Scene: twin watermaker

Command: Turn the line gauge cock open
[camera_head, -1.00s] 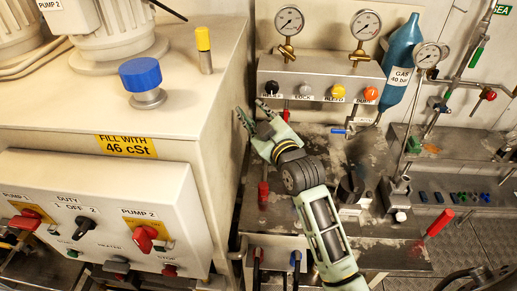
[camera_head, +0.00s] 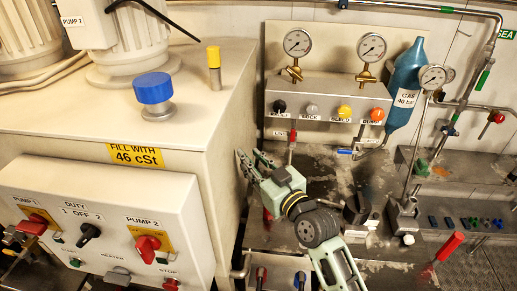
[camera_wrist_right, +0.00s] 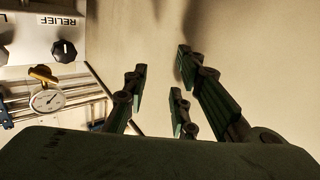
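The valve panel (camera_head: 325,92) carries two round gauges on brass fittings. The left gauge (camera_head: 298,42) stands on a brass fitting (camera_head: 292,74), above the black RELIEF knob (camera_head: 279,105). A small red-handled lever (camera_head: 292,140) is below the panel's left end, beside a small label too small to read surely. I cannot tell which fitting is the line gauge cock. My right gripper (camera_head: 250,160) is open and empty, left of and below the panel, beside the cabinet's side. The right wrist view shows its spread fingers (camera_wrist_right: 155,85), with the RELIEF knob (camera_wrist_right: 64,51) and a gauge (camera_wrist_right: 48,97) upside down at left. My left gripper is out of view.
The cream cabinet (camera_head: 215,110) stands close on the left, with a blue cap (camera_head: 153,88) and yellow-topped post on top. A blue gas bottle (camera_head: 407,75) is right of the panel. A red lever (camera_head: 449,246) rises at lower right.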

